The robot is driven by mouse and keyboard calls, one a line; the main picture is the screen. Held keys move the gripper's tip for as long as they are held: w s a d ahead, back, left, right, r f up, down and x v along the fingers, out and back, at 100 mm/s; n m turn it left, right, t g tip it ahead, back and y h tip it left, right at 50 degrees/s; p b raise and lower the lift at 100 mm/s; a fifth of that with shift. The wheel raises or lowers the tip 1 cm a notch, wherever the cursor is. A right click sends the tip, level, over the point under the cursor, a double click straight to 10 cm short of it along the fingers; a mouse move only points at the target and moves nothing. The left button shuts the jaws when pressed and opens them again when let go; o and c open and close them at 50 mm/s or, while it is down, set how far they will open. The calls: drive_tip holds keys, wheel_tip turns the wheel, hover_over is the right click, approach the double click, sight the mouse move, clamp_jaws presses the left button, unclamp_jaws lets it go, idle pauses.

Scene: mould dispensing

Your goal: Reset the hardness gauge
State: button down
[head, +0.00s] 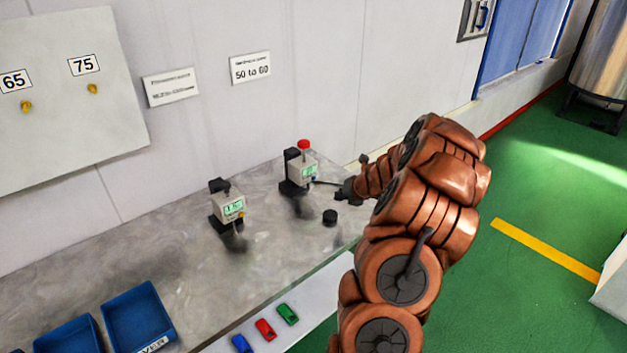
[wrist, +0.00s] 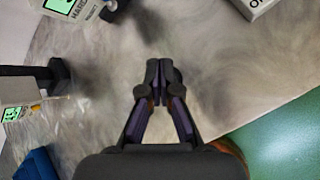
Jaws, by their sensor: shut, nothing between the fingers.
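The hardness gauge (head: 300,170) stands at the back of the grey bench in the head view. It has a pale body, a lit green display, a black stand and a red knob on top. Its labelled face (wrist: 82,8) is cut off at the top left of the wrist view. My gripper (head: 342,188) is just right of the gauge in the head view, partly hidden by its own arm. In the wrist view my gripper (wrist: 163,76) has its fingertips together with nothing between them, over bare bench, apart from the gauge.
A second gauge (head: 230,208) with an orange button stands to the left. A black puck (head: 330,217) lies near my gripper. Blue bins (head: 140,312) and small blue, red (head: 265,329) and green pieces are at the front. A wall sign (head: 250,68) hangs behind.

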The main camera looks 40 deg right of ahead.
drive_tip(key=w, duration=0.3)
drive_tip(key=w+p, duration=0.1)
drive_tip(key=w, duration=0.3)
drive_tip(key=shift+w+r, duration=0.2)
drive_tip(key=shift+w, duration=0.1)
drive_tip(key=shift+w+f+p, duration=0.2)
drive_tip(key=shift+w+p, duration=0.25)
drive_tip(key=shift+w, duration=0.15)
drive_tip(key=shift+w+p, duration=0.8)
drive_tip(key=shift+p, duration=0.5)
idle(1.6)
idle(0.3)
drive_tip(key=shift+s, duration=0.85)
drive_tip(key=shift+s, duration=0.1)
drive_tip(key=shift+s, duration=2.35)
